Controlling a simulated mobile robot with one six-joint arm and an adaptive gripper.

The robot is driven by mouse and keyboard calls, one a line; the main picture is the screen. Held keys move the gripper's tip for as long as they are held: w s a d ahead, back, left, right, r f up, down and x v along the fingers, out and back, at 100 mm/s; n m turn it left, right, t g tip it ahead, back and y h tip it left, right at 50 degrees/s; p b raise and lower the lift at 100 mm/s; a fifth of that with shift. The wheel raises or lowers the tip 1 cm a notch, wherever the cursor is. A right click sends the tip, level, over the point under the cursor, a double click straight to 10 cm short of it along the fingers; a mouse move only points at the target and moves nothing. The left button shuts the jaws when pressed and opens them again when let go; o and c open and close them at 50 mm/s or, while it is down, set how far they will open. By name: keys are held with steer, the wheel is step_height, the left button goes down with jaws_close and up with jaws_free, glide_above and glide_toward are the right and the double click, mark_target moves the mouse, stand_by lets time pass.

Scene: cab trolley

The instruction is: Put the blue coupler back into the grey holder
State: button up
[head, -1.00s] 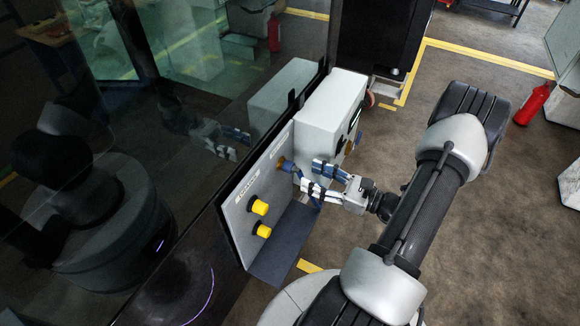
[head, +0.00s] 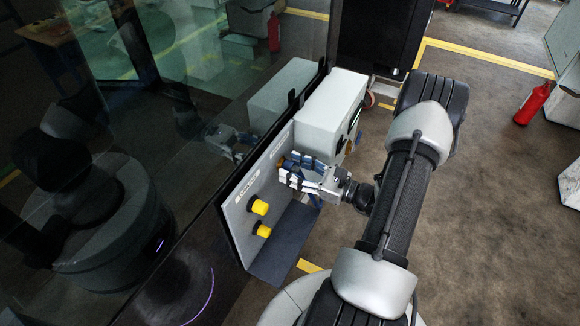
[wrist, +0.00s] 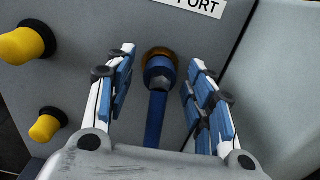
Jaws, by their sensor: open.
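The blue coupler (wrist: 158,74) sits at a brass-coloured ring (wrist: 158,53) on the grey panel in the wrist view, with a blue hose or body (wrist: 155,120) running down from it toward my gripper's palm. My gripper (head: 283,169) is open at the panel. In the wrist view its two blue-padded fingers (wrist: 156,70) stand either side of the coupler, with a gap showing on both sides. In the head view the fingers mostly hide the coupler. I cannot pick out a separate grey holder with certainty in either view.
The grey panel (head: 243,217) carries two yellow knobs (head: 259,207) (head: 264,230) left of my gripper. A light grey box (head: 328,110) stands close on the right. A dark ledge (head: 283,247) lies below, and dark glass is behind. Open floor (head: 480,230) is at right.

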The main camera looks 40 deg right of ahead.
stand_by(0.8)
jaws_close()
stand_by(0.5)
steer(key=shift+v, duration=3)
